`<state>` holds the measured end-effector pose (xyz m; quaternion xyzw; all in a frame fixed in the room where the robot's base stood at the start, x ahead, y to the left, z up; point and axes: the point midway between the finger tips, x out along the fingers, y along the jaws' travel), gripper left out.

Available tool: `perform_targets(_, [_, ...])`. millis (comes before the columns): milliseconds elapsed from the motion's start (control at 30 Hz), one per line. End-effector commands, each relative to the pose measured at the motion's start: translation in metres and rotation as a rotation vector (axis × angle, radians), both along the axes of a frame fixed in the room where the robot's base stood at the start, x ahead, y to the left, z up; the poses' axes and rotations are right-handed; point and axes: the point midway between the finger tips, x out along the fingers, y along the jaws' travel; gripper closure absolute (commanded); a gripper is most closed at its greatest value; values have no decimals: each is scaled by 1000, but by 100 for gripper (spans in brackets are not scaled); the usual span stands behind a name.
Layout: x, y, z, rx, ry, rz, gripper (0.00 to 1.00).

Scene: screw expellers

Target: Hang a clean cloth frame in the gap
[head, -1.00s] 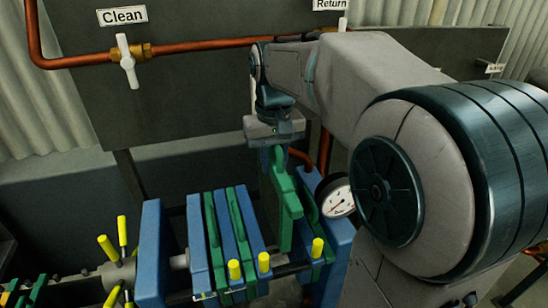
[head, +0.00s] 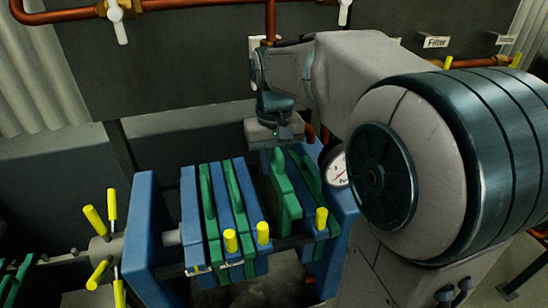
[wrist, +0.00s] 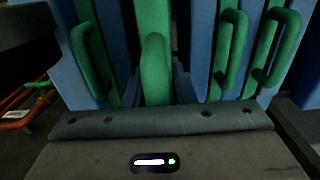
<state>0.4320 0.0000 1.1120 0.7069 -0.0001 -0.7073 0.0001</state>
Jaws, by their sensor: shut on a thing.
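My gripper (head: 277,146) is shut on the top of a green cloth frame (head: 287,193). The held frame hangs upright in the gap of the filter press, between the plate pack on the left and the plates at the right end. In the wrist view the held frame (wrist: 155,72) stands at the middle, with blue plates close on both sides. Other green frames (head: 212,215) with loop handles and blue plates (head: 190,215) stand in the left pack. The lower edge of the held frame is partly hidden, and I cannot tell if it rests on the rails.
A blue end block (head: 145,235) with yellow-handled spokes (head: 95,218) stands left. A pressure gauge (head: 336,171) sits close right of the gripper. Yellow pegs (head: 321,218) stick up along the near rail. Copper pipes (head: 180,5) run behind.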

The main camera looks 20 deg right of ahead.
Motion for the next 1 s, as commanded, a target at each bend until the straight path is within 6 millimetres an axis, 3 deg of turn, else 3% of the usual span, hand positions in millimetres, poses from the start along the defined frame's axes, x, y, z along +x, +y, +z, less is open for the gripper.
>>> perform_targets(400, [0, 0, -41, 0, -1, 0, 100])
perform_targets(933, [0, 0, -48, 0, -1, 0, 100])
perform_targets(967, [0, 0, -48, 0, -1, 0, 74])
perform_targets(1000, [0, 0, -48, 0, -1, 0, 63])
